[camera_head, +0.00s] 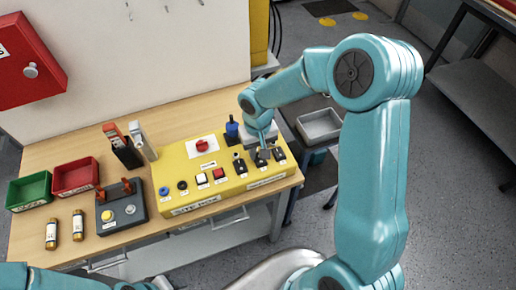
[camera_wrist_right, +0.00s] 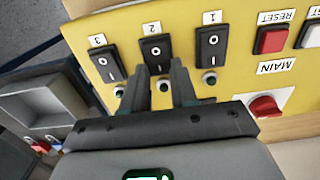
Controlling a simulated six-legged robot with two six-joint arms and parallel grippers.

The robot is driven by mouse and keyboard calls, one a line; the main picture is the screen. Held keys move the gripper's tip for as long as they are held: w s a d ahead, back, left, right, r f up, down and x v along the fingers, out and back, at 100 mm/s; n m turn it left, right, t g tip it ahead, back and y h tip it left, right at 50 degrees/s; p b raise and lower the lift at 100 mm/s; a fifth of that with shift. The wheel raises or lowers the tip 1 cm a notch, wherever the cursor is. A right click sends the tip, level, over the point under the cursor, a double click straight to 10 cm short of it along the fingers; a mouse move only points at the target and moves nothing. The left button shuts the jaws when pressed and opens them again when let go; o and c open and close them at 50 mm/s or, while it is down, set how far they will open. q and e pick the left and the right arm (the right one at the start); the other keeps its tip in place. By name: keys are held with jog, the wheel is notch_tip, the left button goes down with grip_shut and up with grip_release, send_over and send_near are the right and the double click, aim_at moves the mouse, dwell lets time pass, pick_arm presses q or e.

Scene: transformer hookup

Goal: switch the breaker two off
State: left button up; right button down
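Breaker two (camera_wrist_right: 155,52) is a black rocker switch on the yellow site box (camera_head: 198,194), under a label 2 that reads upside down in the right wrist view. It sits between breaker one (camera_wrist_right: 211,46) and breaker three (camera_wrist_right: 106,64). I cannot tell which way its rocker is tipped. My right gripper (camera_wrist_right: 162,70) has its two dark fingers apart and empty, with the tips just at the near side of breaker two; contact is unclear. The right gripper also shows above the switch row in the head view (camera_head: 263,147). My left gripper is out of view.
The red main knob (camera_wrist_right: 264,107) and red reset button (camera_wrist_right: 272,40) are on the same panel. A grey tray (camera_head: 320,125) is off to the right. Red and green bins (camera_head: 75,177) (camera_head: 30,190) stand left.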

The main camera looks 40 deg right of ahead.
aim_at(265, 171)
jog(key=shift+s+f+t+h+b, duration=0.15)
jog(key=shift+t+b, duration=0.5)
jog(key=shift+b, duration=1.5)
jog(key=shift+s+t+h+b, duration=0.15)
jog(key=shift+t+b, duration=0.5)
jog(key=shift+b, duration=1.5)
jog(key=shift+r+b, duration=0.3)
jog(key=shift+b, duration=0.1)
jog(key=shift+r, duration=0.1)
jog(key=shift+w, duration=0.1)
jog(key=c, duration=0.9)
grip_release()
jog(key=v, duration=1.1)
jog(key=p+v, duration=0.1)
jog(key=v, duration=0.4)
jog(key=shift+s+a, duration=0.15)
jog(key=shift+s, duration=0.15)
jog(key=shift+s, duration=0.1)
